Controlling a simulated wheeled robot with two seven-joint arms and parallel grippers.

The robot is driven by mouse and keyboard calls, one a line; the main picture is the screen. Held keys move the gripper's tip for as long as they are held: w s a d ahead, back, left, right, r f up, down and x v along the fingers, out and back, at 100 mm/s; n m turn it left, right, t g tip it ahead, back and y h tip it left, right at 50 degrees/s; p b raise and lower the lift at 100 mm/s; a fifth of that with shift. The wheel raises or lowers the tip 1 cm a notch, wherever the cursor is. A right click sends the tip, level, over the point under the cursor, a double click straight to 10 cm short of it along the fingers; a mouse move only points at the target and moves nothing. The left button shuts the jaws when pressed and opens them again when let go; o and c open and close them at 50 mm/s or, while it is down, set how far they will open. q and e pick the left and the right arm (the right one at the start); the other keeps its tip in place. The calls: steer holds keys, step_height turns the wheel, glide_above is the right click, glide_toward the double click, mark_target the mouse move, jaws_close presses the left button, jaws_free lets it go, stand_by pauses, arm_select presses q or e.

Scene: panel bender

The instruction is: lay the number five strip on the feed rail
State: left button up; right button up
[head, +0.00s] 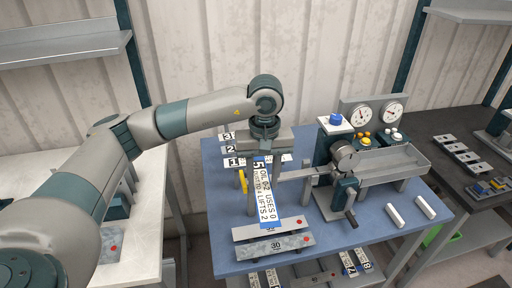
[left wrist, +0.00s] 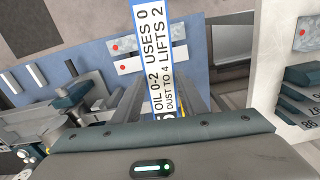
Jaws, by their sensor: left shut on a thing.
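My left gripper (head: 264,158) is shut on the number five strip (head: 266,205), a long white strip with blue ends and black lettering. It holds the strip by its numbered end above the blue table. The strip also shows in the left wrist view (left wrist: 155,65), running away from between the fingers. A long grey channel on the bending machine (head: 385,165), which looks like the feed rail, lies to the right of the gripper. The strip is apart from it. My right gripper is not in view.
The machine has a crank (head: 350,215), gauges (head: 361,115) and buttons. Numbered strips (head: 230,149) lie behind the gripper at left. Grey plates (head: 275,246) lie at the blue table's (head: 226,215) front, and two white bars (head: 396,216) at right. More numbered strips lie on the lower shelf.

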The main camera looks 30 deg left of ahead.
mark_target(262, 207)
arm_select(q)
steer(key=s+d+f+m+b, duration=0.1)
steer(key=s+f, duration=0.1)
steer(key=s+f+m+b, duration=0.1)
steer(key=s, duration=0.1)
steer(key=s+d+f+m+b, duration=0.1)
steer(key=s+f+m, duration=0.1)
steer(key=shift+d+f, duration=0.3)
steer(key=shift+d, duration=0.05)
steer(key=s+d+f+m+b, duration=0.1)
steer(key=s+f+m+b, duration=0.2)
steer(key=s+f+b, duration=0.1)
step_height(262, 207, down, 2)
steer(key=shift+d+f+b, duration=0.1)
steer(key=shift+d+b, duration=0.1)
steer(key=shift+b, duration=0.65)
steer(key=shift+a, duration=0.1)
